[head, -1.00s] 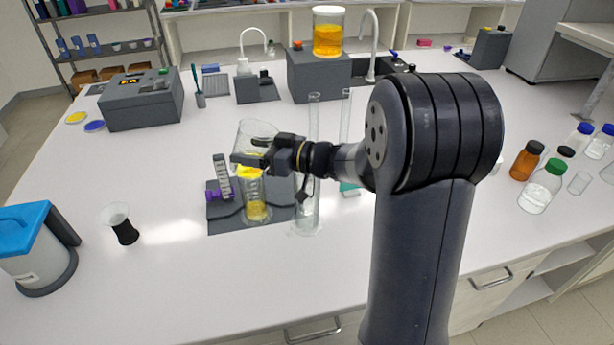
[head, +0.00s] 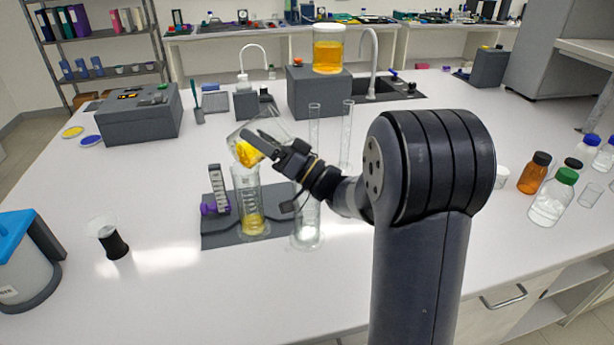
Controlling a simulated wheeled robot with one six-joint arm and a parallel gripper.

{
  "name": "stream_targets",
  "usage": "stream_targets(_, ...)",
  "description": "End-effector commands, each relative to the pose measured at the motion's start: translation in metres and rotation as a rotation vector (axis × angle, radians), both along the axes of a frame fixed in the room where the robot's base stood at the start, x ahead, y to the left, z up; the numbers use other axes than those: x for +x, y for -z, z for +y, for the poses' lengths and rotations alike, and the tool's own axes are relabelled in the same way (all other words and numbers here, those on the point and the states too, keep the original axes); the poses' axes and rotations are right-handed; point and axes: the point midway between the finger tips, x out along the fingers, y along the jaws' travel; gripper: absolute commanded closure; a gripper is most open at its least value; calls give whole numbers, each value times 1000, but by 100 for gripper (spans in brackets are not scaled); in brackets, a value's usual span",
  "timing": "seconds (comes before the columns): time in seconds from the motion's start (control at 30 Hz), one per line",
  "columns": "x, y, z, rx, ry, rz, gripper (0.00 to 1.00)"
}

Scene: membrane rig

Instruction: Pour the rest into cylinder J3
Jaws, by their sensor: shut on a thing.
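My gripper (head: 262,143) is shut on a clear glass beaker (head: 272,128). The beaker is tilted to the left, with yellow liquid (head: 248,154) gathered at its lower left side. It is just above a clear graduated cylinder (head: 245,190), which stands upright with yellow liquid in its lower part. I cannot make out a falling stream. Another clear cylinder (head: 307,228) stands just to the right, partly behind my wrist, and looks to hold no yellow liquid. No J3 label is readable on any cylinder.
A dark grey base (head: 215,238) with a pale scale strip (head: 219,188) is around the yellow-filled cylinder. Two slim tall cylinders (head: 347,125) stand behind. A black-based cup (head: 115,242) is at left. A yellow-filled jar (head: 328,50) sits on a grey block.

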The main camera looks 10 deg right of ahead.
Motion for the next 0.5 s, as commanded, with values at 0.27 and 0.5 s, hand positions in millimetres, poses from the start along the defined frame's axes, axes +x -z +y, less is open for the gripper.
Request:
stream_targets(0.27,0,-13,-1,127,-1,1,59)
stream_targets(0.5,0,-13,-2,184,-1,-2,59)
